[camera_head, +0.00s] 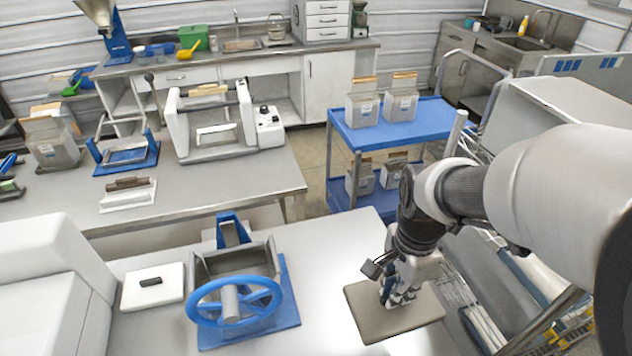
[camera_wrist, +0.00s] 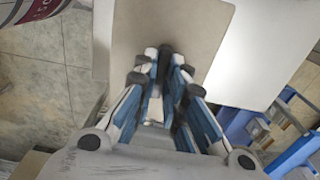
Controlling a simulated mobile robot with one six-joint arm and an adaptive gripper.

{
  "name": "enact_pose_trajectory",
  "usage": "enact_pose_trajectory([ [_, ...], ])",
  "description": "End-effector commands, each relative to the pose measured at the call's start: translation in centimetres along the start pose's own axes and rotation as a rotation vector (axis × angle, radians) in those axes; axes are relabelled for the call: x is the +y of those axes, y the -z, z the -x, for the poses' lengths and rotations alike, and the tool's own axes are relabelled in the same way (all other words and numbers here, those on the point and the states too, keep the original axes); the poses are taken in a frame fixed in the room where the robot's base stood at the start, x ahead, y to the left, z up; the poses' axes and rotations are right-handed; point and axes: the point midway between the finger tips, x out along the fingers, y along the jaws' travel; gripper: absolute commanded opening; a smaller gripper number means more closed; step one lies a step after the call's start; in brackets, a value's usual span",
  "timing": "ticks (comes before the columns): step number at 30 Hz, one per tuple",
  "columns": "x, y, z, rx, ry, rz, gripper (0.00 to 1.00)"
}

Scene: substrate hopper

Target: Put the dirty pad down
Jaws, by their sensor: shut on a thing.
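The dirty pad (camera_head: 373,320) is a flat grey-brown square near the right end of the front white table (camera_head: 335,265). My gripper (camera_head: 397,297) points down at the pad's middle and is shut on it. In the wrist view my gripper's fingertips (camera_wrist: 167,58) close on the pad (camera_wrist: 212,28), which spreads out beyond them. I cannot tell whether the pad touches the table or hangs just above it. The pad's right side reaches near the table's edge.
A blue-wheeled hopper device (camera_head: 240,300) stands left of the pad, with a white lid (camera_head: 153,287) beside it. A blue cart (camera_head: 432,118) with several containers stands behind. A wire rack (camera_head: 468,290) is close on the right. White table top is free between the device and pad.

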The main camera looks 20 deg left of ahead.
Motion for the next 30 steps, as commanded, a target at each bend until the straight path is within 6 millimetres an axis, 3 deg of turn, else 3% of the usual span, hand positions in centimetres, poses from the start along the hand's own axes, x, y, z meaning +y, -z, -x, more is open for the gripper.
enact_pose_trajectory([
  [7, 0.1, 0.0, -1.2, -0.001, -0.003, 0.0, 0.0],
  [21, 0.1, 0.0, -13.3, -0.002, -0.005, 0.0, 0.0],
  [25, 0.0, 0.0, -15.2, -0.001, -0.002, 0.0, 0.0],
  [30, 0.0, 0.0, -16.1, 0.0, 0.0, 0.0, 0.0],
])
